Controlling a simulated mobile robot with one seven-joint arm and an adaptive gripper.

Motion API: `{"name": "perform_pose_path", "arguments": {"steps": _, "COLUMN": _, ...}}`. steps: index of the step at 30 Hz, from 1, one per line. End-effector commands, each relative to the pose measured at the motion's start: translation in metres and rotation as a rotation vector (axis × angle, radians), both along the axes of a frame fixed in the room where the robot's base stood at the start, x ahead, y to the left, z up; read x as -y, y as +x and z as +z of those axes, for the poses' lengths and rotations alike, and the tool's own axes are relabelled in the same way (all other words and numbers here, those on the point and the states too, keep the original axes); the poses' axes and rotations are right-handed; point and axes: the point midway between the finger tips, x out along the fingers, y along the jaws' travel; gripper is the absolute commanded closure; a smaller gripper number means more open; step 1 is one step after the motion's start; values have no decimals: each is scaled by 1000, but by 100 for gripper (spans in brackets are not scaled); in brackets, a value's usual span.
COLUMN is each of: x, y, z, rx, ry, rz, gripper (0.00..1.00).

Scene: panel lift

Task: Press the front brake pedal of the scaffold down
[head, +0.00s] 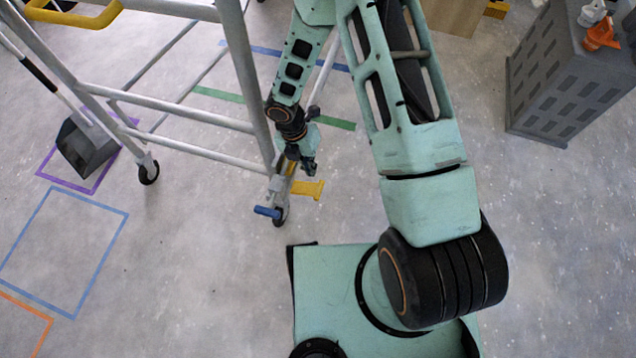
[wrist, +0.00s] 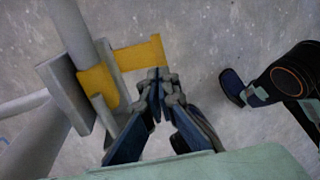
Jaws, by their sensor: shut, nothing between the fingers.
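The scaffold (head: 190,112) stands at the left on silver tube legs. The yellow pedal also shows in the wrist view (wrist: 138,56), beside the scaffold's post. It looks roughly level. My gripper (head: 308,170) is shut and empty, pointing down by the pedal. In the wrist view its fingertips (wrist: 160,76) overlap the pedal's outer edge. I cannot tell whether they touch it.
Another castor (head: 149,172) and a dark dustpan (head: 86,146) are at the left. A grey crate (head: 560,85) with orange and white items on top stands at the upper right. Coloured tape marks the floor. The floor right of the pedal is clear up to my arm.

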Motion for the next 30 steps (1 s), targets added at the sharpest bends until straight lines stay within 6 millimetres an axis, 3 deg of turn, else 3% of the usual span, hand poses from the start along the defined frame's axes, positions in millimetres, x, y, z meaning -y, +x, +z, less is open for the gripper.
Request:
{"name": "perform_pose_path", "arguments": {"steps": 11, "x": 2, "y": 0, "z": -7, "rx": 0, "ry": -1, "rz": -2, "gripper": 100}}
{"name": "perform_pose_path", "arguments": {"steps": 24, "x": 15, "y": -6, "z": -80, "rx": 0, "ry": -2, "rz": -2, "gripper": 100}}
{"name": "perform_pose_path", "arguments": {"steps": 30, "x": 19, "y": -6, "z": -96, "rx": 2, "ry": -3, "rz": -2, "gripper": 100}}
